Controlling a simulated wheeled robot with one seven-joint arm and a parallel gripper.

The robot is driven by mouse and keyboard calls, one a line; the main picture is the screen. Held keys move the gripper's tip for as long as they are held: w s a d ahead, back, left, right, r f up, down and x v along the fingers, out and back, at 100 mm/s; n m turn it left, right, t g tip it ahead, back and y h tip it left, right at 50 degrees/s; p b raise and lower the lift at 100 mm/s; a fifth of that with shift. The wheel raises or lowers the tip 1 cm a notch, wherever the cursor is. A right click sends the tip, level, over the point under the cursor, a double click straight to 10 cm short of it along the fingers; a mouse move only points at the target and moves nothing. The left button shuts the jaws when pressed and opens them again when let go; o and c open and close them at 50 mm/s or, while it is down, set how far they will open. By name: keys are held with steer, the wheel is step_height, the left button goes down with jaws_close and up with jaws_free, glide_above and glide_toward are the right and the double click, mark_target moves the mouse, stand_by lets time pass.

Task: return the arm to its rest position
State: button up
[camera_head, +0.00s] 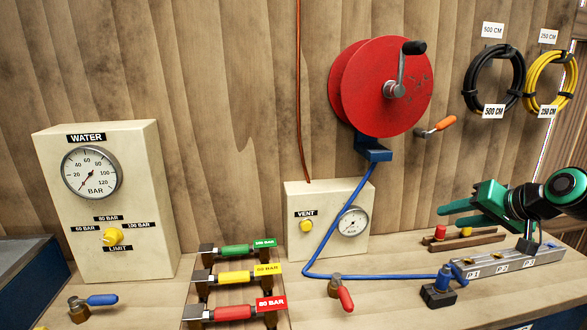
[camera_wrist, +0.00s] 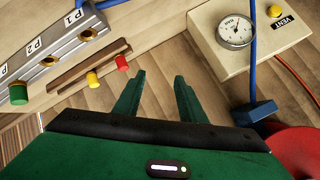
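My gripper (camera_head: 448,214) is at the right in the head view, above the workbench and close to the metal port block (camera_head: 512,262). Its two green fingers point left and are spread apart with nothing between them. In the wrist view, my gripper (camera_wrist: 160,75) also shows an empty gap between the fingers, with the wooden wall or bench boards behind. My black and green wrist enters from the right edge in the head view. The fingers appear clear of the wooden rack (camera_head: 470,241) with red and yellow plugs, but the exact distance cannot be told.
A red hose reel (camera_head: 385,85) hangs on the wall. A blue hose (camera_head: 340,225) runs down to the bench. The vent box (camera_head: 298,205) stands below the reel, left of my gripper. The water box (camera_head: 150,190) and colored-handled valves (camera_head: 237,277) are farther left.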

steer(key=s+f+g+h, duration=0.1)
steer(key=s+f+g, duration=0.2)
steer(key=s, duration=0.7)
steer(key=s+f+m+g+h, duration=0.1)
steer(key=s+g, duration=0.3)
steer(key=s, duration=0.6)
steer(key=s+d+f+g, duration=0.1)
steer(key=s+f+g, duration=0.2)
steer(key=s, duration=0.8)
steer(key=shift+f+m+h, duration=0.3)
steer(key=shift+f+h, duration=0.1)
steer(key=shift+f, duration=0.45)
steer(key=shift+d, duration=0.1)
steer(key=shift+w+f, duration=0.25)
steer(key=shift+w, duration=0.35)
